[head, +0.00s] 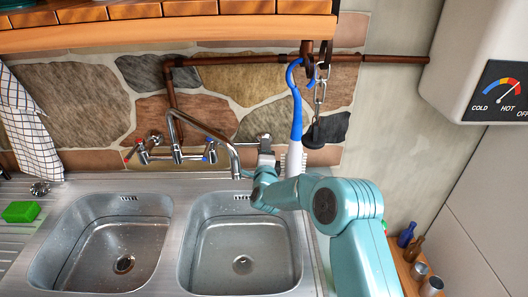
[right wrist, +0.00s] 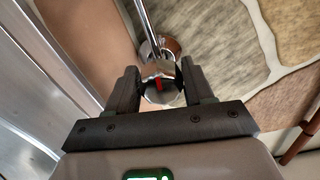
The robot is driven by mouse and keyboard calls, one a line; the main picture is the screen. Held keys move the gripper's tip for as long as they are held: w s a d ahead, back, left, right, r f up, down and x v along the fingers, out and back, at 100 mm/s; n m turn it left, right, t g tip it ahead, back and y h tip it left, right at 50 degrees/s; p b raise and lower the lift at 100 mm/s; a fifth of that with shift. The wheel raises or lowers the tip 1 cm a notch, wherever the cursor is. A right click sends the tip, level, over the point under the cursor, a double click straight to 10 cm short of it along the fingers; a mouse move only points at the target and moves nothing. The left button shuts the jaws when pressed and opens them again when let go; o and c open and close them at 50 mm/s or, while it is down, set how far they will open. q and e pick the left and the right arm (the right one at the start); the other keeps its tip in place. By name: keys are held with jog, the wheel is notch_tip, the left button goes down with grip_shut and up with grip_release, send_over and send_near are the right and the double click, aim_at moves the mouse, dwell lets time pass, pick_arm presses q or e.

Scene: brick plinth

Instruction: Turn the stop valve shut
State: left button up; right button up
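In the right wrist view a round chrome fitting with a red mark (right wrist: 160,88) sits between the fingers of my right gripper (right wrist: 160,85). It looks like the stop valve, but I cannot tell for sure. The fingers stand apart on either side of it, and I see no clear grip. In the head view my right gripper (head: 266,150) is at the wall behind the right sink bowl, right of the tap. It hides whatever it faces there. My left gripper is not in view.
A mixer tap (head: 178,154) stands left of the gripper, its spout reaching toward it. A blue brush (head: 296,110) and a chain with a black plug (head: 322,130) hang close on the right. Two bowls (head: 242,262) lie below. A copper pipe (head: 230,61) runs along the wall.

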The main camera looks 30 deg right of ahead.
jog(key=c, duration=0.4)
jog(key=shift+f+n+b, duration=0.25)
jog(key=shift+n+b, duration=0.25)
jog(key=shift+b, duration=0.45)
jog(key=shift+c, duration=0.2)
jog(key=shift+r+n, duration=0.2)
jog(key=shift+n, duration=0.1)
jog(key=o, duration=1)
jog(key=shift+r, duration=0.1)
jog(key=b+v, duration=0.5)
jog(key=v, duration=1.1)
jog(key=shift+s+a, duration=0.1)
jog(key=shift+s, duration=0.1)
